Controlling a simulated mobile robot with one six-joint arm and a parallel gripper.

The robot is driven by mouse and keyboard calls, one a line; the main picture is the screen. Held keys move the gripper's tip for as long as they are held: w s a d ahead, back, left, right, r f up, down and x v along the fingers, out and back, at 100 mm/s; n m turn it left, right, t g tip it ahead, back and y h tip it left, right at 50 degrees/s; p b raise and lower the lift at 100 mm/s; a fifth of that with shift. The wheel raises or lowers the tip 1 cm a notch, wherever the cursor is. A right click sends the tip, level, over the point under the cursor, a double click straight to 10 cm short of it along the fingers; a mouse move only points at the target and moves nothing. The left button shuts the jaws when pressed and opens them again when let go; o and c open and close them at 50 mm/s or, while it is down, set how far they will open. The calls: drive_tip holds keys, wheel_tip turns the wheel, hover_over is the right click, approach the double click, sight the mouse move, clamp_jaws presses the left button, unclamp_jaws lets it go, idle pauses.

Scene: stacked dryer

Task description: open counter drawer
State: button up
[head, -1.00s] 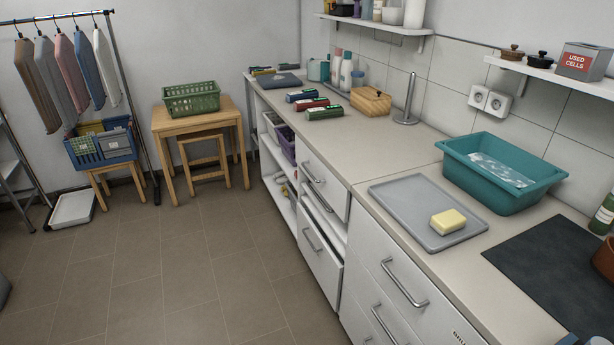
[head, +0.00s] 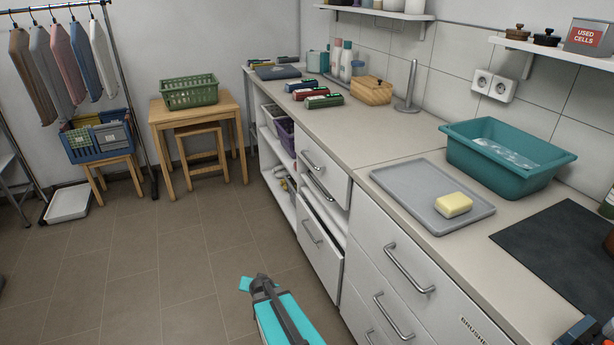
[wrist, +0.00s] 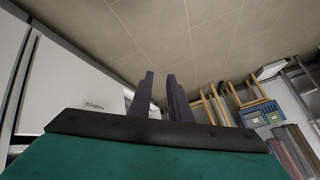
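The counter (head: 357,125) runs along the right wall with white drawers under it. The near drawer unit has a top drawer (head: 385,250) with a bar handle (head: 408,270), shut, and more drawers below. A label reading "BRUSHE..." (head: 474,331) shows at the lower right. The farther unit has an upper drawer front (head: 325,168) and a lower front (head: 320,240) with a dark gap above it; I cannot tell how far either stands out. My teal arm end (head: 285,318) is over the floor, left of the drawers and apart from them. My gripper (wrist: 160,92) shows two separated dark fingers with nothing between them.
On the counter are a grey tray (head: 405,190) with a yellow sponge (head: 453,204), a teal basin (head: 465,160) and a dark mat (head: 560,250). A wooden table (head: 205,112), stool and clothes rack stand at the back left. The floor (head: 150,265) left of the drawers is clear.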

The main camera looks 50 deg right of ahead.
drive_tip(key=w+d+r+m+t+h+b, duration=0.2)
drive_tip(key=w+d+r+m+t, duration=0.15)
drive_tip(key=d+r, duration=0.5)
drive_tip(key=m+t+h+b, duration=0.4)
drive_tip(key=m+t+h, duration=0.15)
drive_tip(key=h, duration=0.25)
approach(309, 160)
drive_tip(key=s+a, duration=0.2)
drive_tip(key=s, duration=0.1)
drive_tip(key=shift+w+a+f+g, duration=0.15)
drive_tip(key=shift+a+f+g, duration=0.05)
drive_tip(key=shift+f+g, duration=0.2)
drive_tip(key=shift+w+d, duration=0.1)
drive_tip(key=shift+w, duration=0.05)
drive_tip(key=shift+p+x, duration=0.55)
drive_tip(key=shift+x, duration=6.2)
